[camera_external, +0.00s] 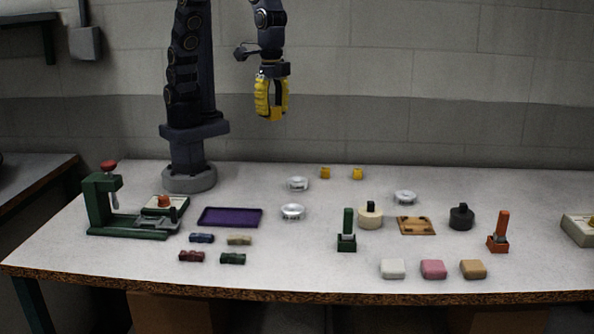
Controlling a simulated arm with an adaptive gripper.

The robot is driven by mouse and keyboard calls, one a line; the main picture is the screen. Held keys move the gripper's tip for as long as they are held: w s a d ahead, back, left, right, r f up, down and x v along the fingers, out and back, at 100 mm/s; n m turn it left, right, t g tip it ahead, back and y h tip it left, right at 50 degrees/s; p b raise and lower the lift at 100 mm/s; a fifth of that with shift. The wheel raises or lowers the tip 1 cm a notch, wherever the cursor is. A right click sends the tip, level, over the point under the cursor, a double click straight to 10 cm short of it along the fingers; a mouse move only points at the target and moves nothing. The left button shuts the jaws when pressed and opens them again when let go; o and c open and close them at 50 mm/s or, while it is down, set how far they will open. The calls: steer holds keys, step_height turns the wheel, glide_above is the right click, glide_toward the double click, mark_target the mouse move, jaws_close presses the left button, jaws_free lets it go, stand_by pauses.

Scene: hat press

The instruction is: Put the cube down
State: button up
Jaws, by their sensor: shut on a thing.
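My gripper (272,112) is high above the back of the table, to the right of my base, with its yellow fingers pointing down. It is shut on a yellow cube (277,115), which shows between the fingertips and is clear of the tabletop. The fingers partly hide the cube, and its colour is close to theirs.
A green press (103,210) stands left. Stamps, round blocks and soap-like pieces (433,269) fill the right. The back-right tabletop is clear.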

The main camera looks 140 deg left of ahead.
stand_by(0.6)
steer(key=s+a+f+n, duration=0.5)
steer(key=s+a+f, duration=0.1)
steer(key=a+f, duration=0.25)
steer(key=s+a+f+n, duration=0.45)
steer(key=a+f, duration=0.25)
steer(key=a, duration=0.3)
glide_above(351, 206)
steer(key=shift+m, duration=0.25)
steer(key=f, duration=0.8)
steer(key=shift+s+d+f, duration=0.1)
steer(key=shift+s+f, duration=0.15)
steer(key=shift+f, duration=0.15)
steer(key=shift+w+f, duration=0.2)
steer(key=shift+f, duration=1.65)
